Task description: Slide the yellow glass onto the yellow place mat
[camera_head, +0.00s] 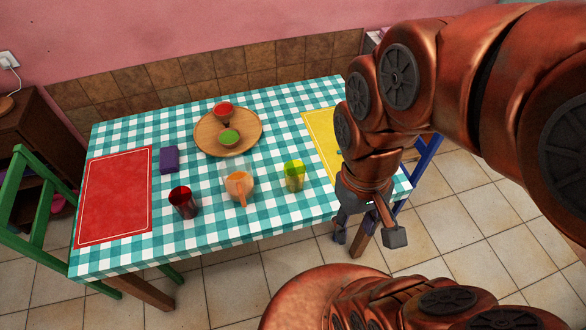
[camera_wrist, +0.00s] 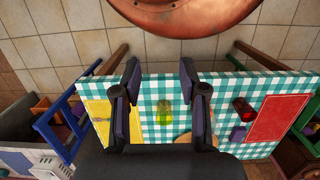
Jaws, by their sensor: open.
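The yellow glass (camera_head: 294,177) stands upright near the front edge of the checked table, right of a clear jug. It also shows in the wrist view (camera_wrist: 163,113), beyond and between my fingers. The yellow place mat (camera_head: 321,128) lies flat at the right end of the table, apart from the glass, partly hidden by my arm. In the wrist view the mat (camera_wrist: 98,112) is left of the glass, partly behind a finger. My gripper (camera_head: 368,237) is open and empty, off the front right of the table; its spread fingers also show in the wrist view (camera_wrist: 160,72).
The clear jug (camera_head: 238,190) with orange contents stands just left of the glass. A dark red glass (camera_head: 184,203), a purple box (camera_head: 168,160) and a red mat (camera_head: 112,205) are farther left. A round wooden tray (camera_head: 252,139) holds two bowls. A blue chair (camera_head: 426,152) stands at the right end.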

